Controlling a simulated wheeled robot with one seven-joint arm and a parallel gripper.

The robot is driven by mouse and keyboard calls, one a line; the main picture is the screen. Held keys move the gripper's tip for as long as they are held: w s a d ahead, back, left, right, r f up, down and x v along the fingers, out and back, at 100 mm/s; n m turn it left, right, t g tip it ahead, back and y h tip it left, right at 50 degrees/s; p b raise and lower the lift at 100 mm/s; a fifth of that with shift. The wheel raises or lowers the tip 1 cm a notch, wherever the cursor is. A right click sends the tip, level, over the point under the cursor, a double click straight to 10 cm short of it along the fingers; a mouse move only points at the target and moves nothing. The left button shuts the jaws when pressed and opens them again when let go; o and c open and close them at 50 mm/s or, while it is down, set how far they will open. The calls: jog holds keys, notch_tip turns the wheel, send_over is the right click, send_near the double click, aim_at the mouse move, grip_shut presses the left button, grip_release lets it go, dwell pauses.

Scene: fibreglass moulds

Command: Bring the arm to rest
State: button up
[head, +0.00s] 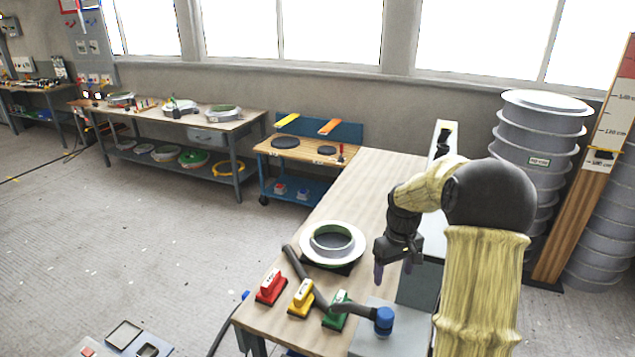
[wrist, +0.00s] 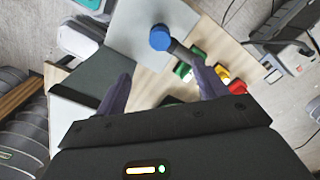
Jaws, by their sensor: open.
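My arm, in a pale yellow cover with a dark joint, reaches over the right part of the wooden table in the head view. My gripper (head: 393,275) points down beside the white ring mould (head: 333,243), to its right, and above the table. In the wrist view my gripper (wrist: 162,92) has its two fingers wide apart with nothing between them. Below it lie a grey plate (wrist: 150,35) and a dark hose with a blue end (wrist: 160,38). The gripper is apart from the objects on the table.
A blue cart (head: 290,187) stands behind the table. Stacked grey drums (head: 538,150) and a tall measuring board (head: 590,170) stand right of the arm. Open floor lies left.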

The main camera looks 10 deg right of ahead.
jog(key=s+a+m+t, duration=0.2)
jog(key=s+a, duration=1.3)
jog(key=s, duration=0.3)
jog(key=shift+s+a+t+b, duration=0.15)
jog(key=shift+s+t+b, duration=0.15)
jog(key=shift+b, duration=0.15)
jog(key=shift+r, duration=0.1)
